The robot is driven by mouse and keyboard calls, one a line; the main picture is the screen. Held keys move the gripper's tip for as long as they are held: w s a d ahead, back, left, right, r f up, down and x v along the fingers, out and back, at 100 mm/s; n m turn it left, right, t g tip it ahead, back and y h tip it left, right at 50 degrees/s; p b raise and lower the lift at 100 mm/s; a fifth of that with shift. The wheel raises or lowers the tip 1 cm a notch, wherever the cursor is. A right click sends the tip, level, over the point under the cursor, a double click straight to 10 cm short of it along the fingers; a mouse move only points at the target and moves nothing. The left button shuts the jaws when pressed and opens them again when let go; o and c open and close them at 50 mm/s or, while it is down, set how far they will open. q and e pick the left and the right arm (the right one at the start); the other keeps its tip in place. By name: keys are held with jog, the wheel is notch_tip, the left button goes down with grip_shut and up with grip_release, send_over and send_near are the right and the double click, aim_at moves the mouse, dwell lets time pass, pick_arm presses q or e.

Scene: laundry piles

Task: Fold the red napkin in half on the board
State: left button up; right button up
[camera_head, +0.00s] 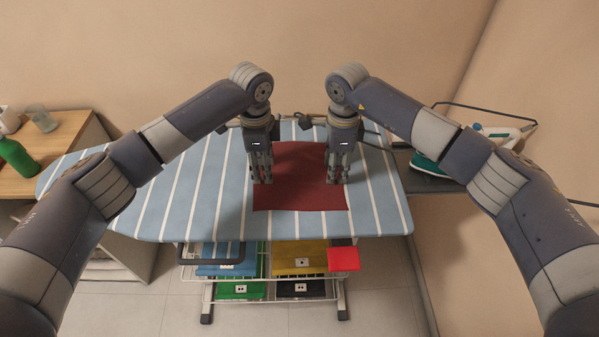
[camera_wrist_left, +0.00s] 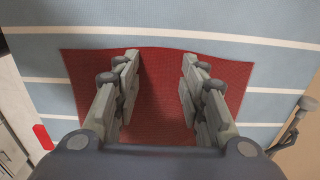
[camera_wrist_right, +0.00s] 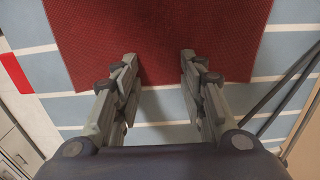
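The red napkin (camera_head: 300,195) lies flat in a single layer on the blue-and-white striped ironing board (camera_head: 190,200). My left gripper (camera_head: 262,182) points down at the napkin's left side. In the left wrist view its fingers (camera_wrist_left: 160,58) are apart with only napkin (camera_wrist_left: 160,100) showing between them. My right gripper (camera_head: 337,182) points down at the napkin's right side. In the right wrist view its fingers (camera_wrist_right: 156,58) are apart, close to an edge of the napkin (camera_wrist_right: 150,30). Both grippers look empty. Whether the fingertips touch the cloth I cannot tell.
An iron (camera_head: 432,166) rests on a dark stand at the board's right. A green bottle (camera_head: 18,158) and a glass (camera_head: 40,118) stand on a wooden table at left. Below the board, a rack holds coloured bins and a red item (camera_head: 343,259). The board's left part is clear.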

pick_arm(q)
jog(key=shift+f, duration=0.1)
jog(key=shift+c, duration=0.4)
pick_arm(e)
jog(key=shift+c, duration=0.4)
pick_arm(q)
jog(key=shift+s, duration=0.1)
jog(key=c, duration=0.7)
pick_arm(e)
jog(key=shift+f, duration=0.1)
jog(key=c, duration=0.7)
pick_arm(q)
jog(key=shift+f, duration=0.1)
grip_shut()
pick_arm(e)
jog(key=shift+f, duration=0.1)
grip_shut()
jog(key=shift+s, duration=0.1)
pick_arm(q)
jog(key=shift+f, duration=0.1)
